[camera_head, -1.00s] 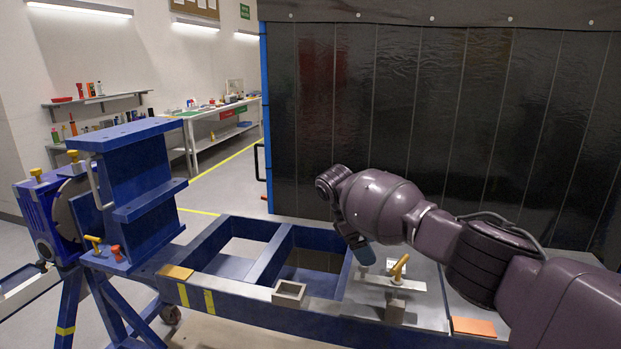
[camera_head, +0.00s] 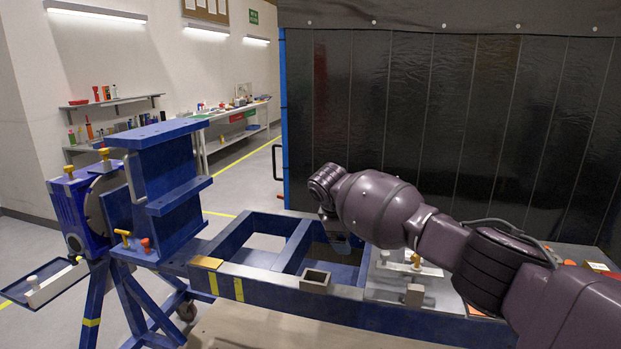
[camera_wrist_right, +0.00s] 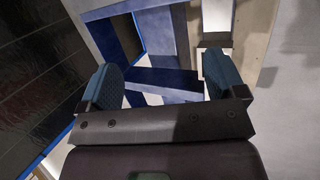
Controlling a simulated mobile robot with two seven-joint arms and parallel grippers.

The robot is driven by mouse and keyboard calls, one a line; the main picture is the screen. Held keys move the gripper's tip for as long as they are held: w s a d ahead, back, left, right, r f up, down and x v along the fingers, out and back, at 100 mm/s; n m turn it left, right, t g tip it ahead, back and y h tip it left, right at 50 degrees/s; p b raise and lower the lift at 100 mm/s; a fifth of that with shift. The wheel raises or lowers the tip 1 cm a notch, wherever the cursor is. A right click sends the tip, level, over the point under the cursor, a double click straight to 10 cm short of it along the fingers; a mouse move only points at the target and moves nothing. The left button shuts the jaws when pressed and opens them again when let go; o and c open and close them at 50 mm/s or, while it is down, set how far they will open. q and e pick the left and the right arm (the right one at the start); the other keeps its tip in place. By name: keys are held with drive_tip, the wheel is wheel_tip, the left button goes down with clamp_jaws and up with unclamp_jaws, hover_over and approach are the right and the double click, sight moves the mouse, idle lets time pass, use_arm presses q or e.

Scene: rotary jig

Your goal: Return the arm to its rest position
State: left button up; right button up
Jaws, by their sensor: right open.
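My right arm (camera_head: 378,208) reaches in from the right in the head view, above the blue jig frame (camera_head: 270,285). My right gripper (camera_head: 338,232) hangs below its wrist over the frame's openings, partly hidden by the arm. In the right wrist view the two teal fingers (camera_wrist_right: 165,80) are spread apart with nothing held between them. Blue frame beams (camera_wrist_right: 155,78) show beyond them. The clamp with a yellow handle (camera_head: 415,262) stands on a grey plate to the right of the gripper, apart from it and partly hidden by the arm. My left gripper is out of view.
A blue rotary fixture (camera_head: 165,180) stands on legs at the left. A dark curtain wall (camera_head: 450,120) rises behind the arm. A workbench (camera_head: 235,118) lies far back, with open floor before it.

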drive_tip(key=s+a+m+t+y, duration=0.1)
drive_tip(key=s+a+t+y, duration=0.4)
drive_tip(key=a+t+y, duration=0.45)
drive_tip(key=s+d+f+m+t+h, duration=0.25)
drive_tip(key=s+d+f+m, duration=0.55)
drive_tip(key=s+d+f, duration=0.85)
drive_tip(key=s+d+f+m+g+h, duration=0.1)
drive_tip(key=s+d+f, duration=0.3)
drive_tip(key=s, duration=0.4)
drive_tip(key=s+d+f+m+g+h, duration=0.1)
drive_tip(key=s+d+f, duration=0.2)
drive_tip(key=s+f, duration=0.2)
drive_tip(key=s+d+f+m+g+h+b, duration=0.1)
drive_tip(key=s+d+f, duration=0.3)
drive_tip(key=s, duration=0.6)
drive_tip(key=shift+s+d+f+m+g+h, duration=0.3)
drive_tip(key=shift+s+d+f+g, duration=0.05)
drive_tip(key=shift+f+g, duration=0.3)
